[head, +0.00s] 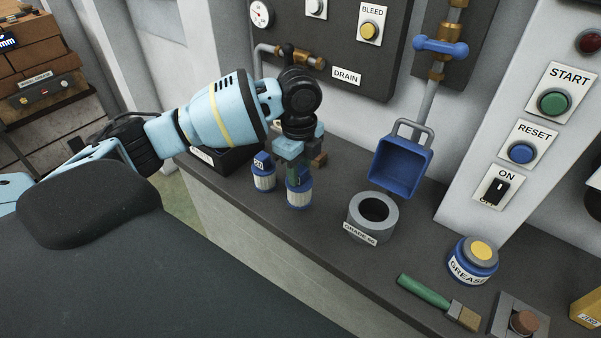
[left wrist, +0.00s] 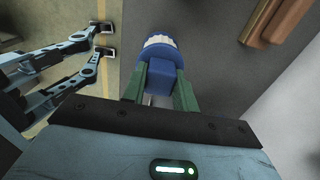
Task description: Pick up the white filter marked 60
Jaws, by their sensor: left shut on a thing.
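My left gripper (head: 297,174) points down over the dark counter, its green fingers shut on the top of a white ridged filter with blue ends (head: 299,193). In the left wrist view the green fingers (left wrist: 160,85) close on both sides of this filter's blue top block, with the filter's white ridged body (left wrist: 160,40) beyond. No number on the held filter can be read. I cannot tell if its base touches the counter. A similar filter with a tag that seems to read 20 (head: 263,174) stands just to its left, apart from it.
A black box (head: 225,158) is behind the filters at left. A grey ring holder (head: 372,217), a blue bin (head: 400,168), a grease tin (head: 473,262) and a green-handled brush (head: 440,300) are to the right. Drain pipework (head: 300,57) is on the wall behind my gripper.

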